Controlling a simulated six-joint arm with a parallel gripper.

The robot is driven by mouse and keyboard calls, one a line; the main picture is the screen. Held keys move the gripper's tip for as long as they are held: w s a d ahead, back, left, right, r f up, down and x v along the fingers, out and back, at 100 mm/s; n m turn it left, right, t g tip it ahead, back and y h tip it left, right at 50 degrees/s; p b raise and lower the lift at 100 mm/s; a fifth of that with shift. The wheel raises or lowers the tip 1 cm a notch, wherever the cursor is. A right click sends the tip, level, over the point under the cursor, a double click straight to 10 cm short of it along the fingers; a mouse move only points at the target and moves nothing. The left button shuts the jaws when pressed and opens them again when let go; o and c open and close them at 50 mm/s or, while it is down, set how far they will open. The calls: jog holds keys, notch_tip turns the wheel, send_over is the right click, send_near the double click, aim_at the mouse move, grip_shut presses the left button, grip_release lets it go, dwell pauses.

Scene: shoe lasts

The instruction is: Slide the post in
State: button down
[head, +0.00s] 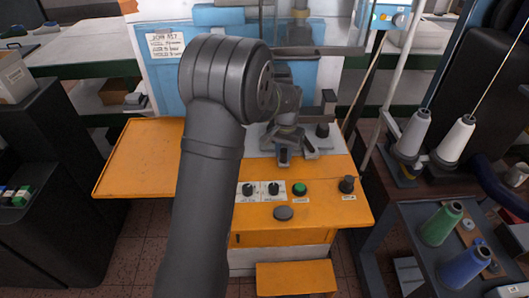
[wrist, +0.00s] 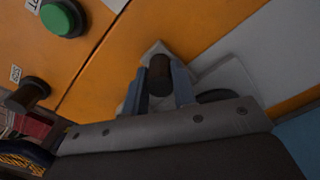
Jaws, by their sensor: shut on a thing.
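My gripper (wrist: 160,80) is shut on a dark, round post (wrist: 159,74), which sits between its two blue-grey fingers in the wrist view. A pale angular block (wrist: 152,50) shows just behind the post; I cannot tell whether the post touches it or is in any hole. In the head view my gripper (head: 284,152) is low over the pale plate (head: 256,135) on the orange machine bench, and my arm covers much of the scene. The post cannot be made out clearly there.
The orange bench has a green button (head: 300,189), a dark knob (head: 346,184) and two dials (head: 261,189) in front of my gripper. A dark upright piece (head: 322,130) stands close on the right. Thread cones (head: 455,138) stand farther right. The orange side shelf (head: 140,160) is clear.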

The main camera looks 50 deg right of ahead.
jog(key=shift+s+d, duration=1.85)
jog(key=c, duration=1.3)
grip_release()
jog(key=shift+s+d, duration=0.1)
jog(key=shift+s, duration=0.05)
jog(key=shift+o, duration=0.6)
jog(key=shift+r, duration=0.1)
jog(key=shift+r, duration=0.3)
jog(key=s+a+r, duration=0.2)
jog(key=s+r, duration=0.8)
jog(key=s, duration=0.1)
jog(key=shift+s+a+r, duration=0.15)
jog(key=shift+a, duration=0.05)
